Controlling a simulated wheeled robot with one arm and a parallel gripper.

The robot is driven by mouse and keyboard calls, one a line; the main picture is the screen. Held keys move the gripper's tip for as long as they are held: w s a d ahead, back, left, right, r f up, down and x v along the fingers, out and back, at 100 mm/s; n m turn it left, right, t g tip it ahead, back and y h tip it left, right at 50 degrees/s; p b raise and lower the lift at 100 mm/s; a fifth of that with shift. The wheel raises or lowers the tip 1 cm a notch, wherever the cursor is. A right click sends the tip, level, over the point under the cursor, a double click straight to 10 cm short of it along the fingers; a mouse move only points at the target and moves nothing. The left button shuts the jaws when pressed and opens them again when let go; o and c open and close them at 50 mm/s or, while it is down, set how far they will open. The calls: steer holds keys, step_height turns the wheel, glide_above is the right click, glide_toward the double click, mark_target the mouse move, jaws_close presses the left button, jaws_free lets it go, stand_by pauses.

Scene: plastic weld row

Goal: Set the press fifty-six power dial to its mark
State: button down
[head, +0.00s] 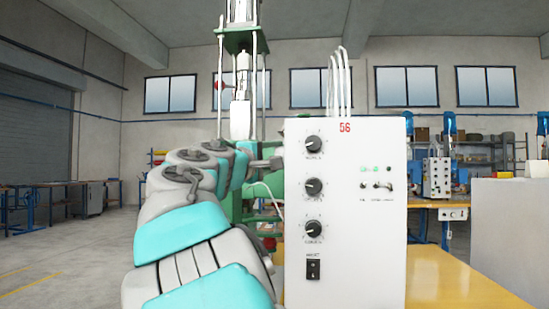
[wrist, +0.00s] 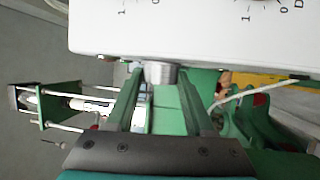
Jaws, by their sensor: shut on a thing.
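The white press control box (head: 345,260), marked with a red 56, stands on a yellow table. Its front has three black dials in a column: top (head: 314,144), middle (head: 314,187) and bottom (head: 314,229). Their labels are too small to read. My gripper (head: 270,163) is at the box's left side, level with the upper dials. In the wrist view my gripper (wrist: 161,77) is shut on a grey ribbed round knob (wrist: 161,72) at the box's edge. I cannot tell whether this knob is the power dial; its mark and pointer are not visible.
Small toggle switches (head: 380,185) and a black rocker switch (head: 313,269) are on the box front. Cables (head: 340,75) rise from its top. A green press frame (head: 240,40) stands behind. The floor at left (head: 70,250) is clear.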

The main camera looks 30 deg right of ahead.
steer(key=shift+w+r+n+g+y, duration=0.1)
steer(key=shift+n+g+y, duration=0.45)
steer(key=shift+y, duration=0.55)
steer(key=shift+n+g+y, duration=0.35)
steer(key=shift+g+y, duration=0.3)
steer(key=shift+y, duration=0.05)
steer(key=shift+c, duration=1.4)
jaws_free()
steer(key=shift+r, duration=0.1)
steer(key=v, duration=0.8)
steer(key=shift+d, duration=0.15)
